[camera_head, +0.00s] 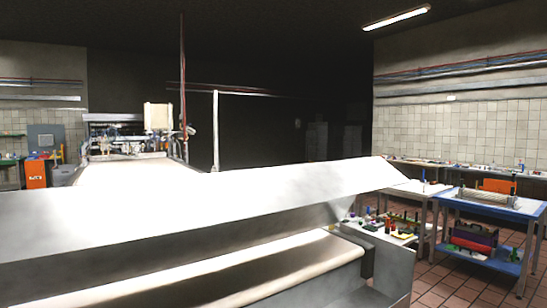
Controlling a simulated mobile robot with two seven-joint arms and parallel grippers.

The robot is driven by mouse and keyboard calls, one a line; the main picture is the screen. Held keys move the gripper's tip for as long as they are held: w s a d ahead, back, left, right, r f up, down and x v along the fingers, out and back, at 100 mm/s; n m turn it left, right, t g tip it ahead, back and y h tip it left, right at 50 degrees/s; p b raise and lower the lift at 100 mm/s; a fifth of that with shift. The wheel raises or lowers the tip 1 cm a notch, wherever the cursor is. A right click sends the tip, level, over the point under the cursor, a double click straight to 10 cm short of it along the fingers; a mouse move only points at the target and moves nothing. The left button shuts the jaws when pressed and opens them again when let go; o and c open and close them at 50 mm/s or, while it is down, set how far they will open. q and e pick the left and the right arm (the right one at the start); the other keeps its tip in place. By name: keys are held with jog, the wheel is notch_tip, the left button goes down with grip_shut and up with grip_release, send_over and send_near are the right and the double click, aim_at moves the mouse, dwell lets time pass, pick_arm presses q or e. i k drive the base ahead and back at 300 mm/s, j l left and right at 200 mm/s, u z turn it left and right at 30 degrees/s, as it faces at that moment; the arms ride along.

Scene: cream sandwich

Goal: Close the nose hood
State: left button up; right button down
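The nose hood appears to be the long, bright white panel (200,205) that spans the machine in front of me. Its right end tapers to a point above the machine's right side. An open gap shows below its front face, with a pale roller or belt (250,270) running inside. The panel stands raised above the grey front edge of the machine. I cannot tell where its hinge or handle is. Neither of my grippers shows in the head view.
A grey side panel (393,265) closes the machine's right end. Blue workbenches (517,226) with tools and boxes stand at the right. Open tiled floor (440,280) lies between them and the machine. A conveyor (130,172) with machinery extends behind the hood.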

aim_at(55, 242)
jog(key=i+l+u, duration=0.5)
jog(key=l+u, duration=0.2)
jog(key=i+l+u, duration=0.3)
jog(key=k+l, duration=0.1)
